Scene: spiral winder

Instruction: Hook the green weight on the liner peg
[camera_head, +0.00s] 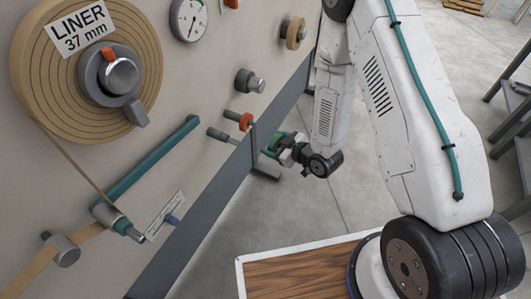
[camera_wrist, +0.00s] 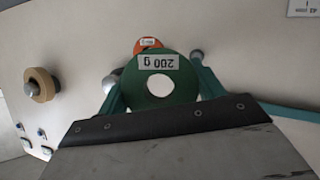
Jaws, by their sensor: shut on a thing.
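The green weight (camera_wrist: 133,90) is a disc with a centre hole and an upside-down "200 g" label. My gripper (camera_wrist: 160,84) is shut on it, one teal finger on each side. In the head view the green weight (camera_head: 271,144) is partly hidden, at the tip of my gripper (camera_head: 282,147), close to the machine panel. An orange labelled piece (camera_wrist: 148,44) shows behind the weight; in the head view the orange piece (camera_head: 245,122) sits on a short grey peg. A grey peg (camera_head: 221,135) is beside it. No peg is labelled as the liner one.
The liner roll (camera_head: 40,85) is at upper left on the panel, with a teal bar (camera_head: 150,160) below it. A grey knob (camera_head: 248,81) and a tan roller (camera_head: 293,32) are higher up. Open floor lies between.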

